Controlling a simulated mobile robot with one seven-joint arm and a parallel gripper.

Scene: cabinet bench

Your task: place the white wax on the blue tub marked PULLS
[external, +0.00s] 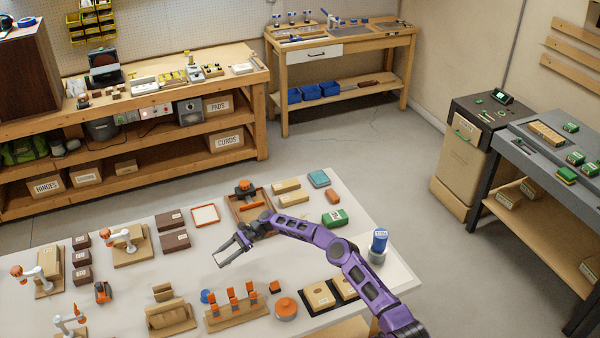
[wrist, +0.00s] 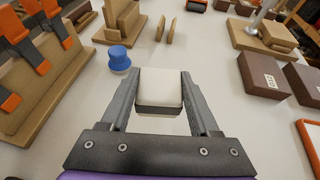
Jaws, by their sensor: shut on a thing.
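My gripper (external: 231,254) reaches left over the white table. In the wrist view my gripper (wrist: 161,78) is shut on a white block with a darker brownish near side, which I take as the white wax (wrist: 160,88). The block sits between the two fingers, above the table. A blue cylinder with white lettering (external: 379,239) stands on a pale round base at the table's right end; its lettering is too small to read. A small blue knob-shaped thing (external: 207,296) stands on the table and also shows in the wrist view (wrist: 119,58). I cannot read PULLS anywhere.
Brown boxes (external: 174,239) stand left of my gripper. A wooden tray (external: 240,210) lies behind it. Blue bins (external: 311,92) sit on the far bench's shelf.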

